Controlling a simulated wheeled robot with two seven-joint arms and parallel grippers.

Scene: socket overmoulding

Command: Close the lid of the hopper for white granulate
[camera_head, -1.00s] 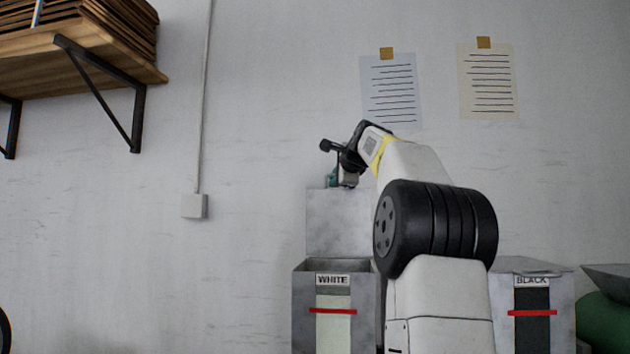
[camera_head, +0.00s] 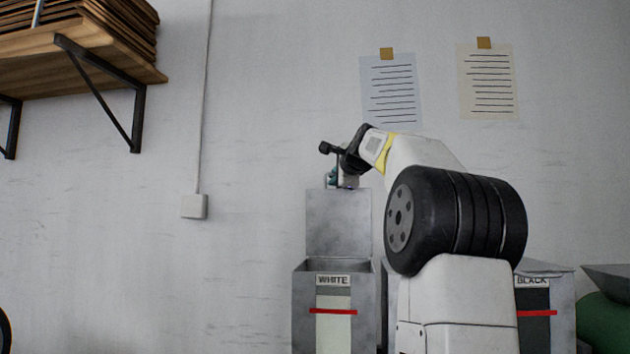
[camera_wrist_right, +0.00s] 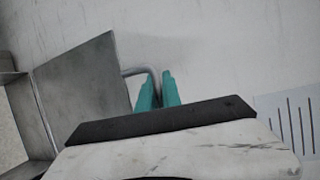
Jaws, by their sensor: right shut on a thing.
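The hopper labelled WHITE (camera_head: 304,310) is a grey metal box with a pale level window and a red line. Its lid (camera_head: 338,222) stands upright, open against the wall side. In the right wrist view the lid (camera_wrist_right: 82,90) fills the left part, with a bent metal handle (camera_wrist_right: 136,71) at its edge. My right gripper (camera_head: 332,180) is at the top edge of the lid. Its teal fingers (camera_wrist_right: 159,84) are close together at the handle, shut on it. My left gripper is not in view.
A hopper labelled BLACK (camera_head: 562,300) stands to the right, partly hidden by my right arm. A green object (camera_head: 605,318) is at the far right. A wooden shelf (camera_head: 90,65) with stacked boards hangs upper left. Two papers (camera_head: 391,90) are taped to the wall.

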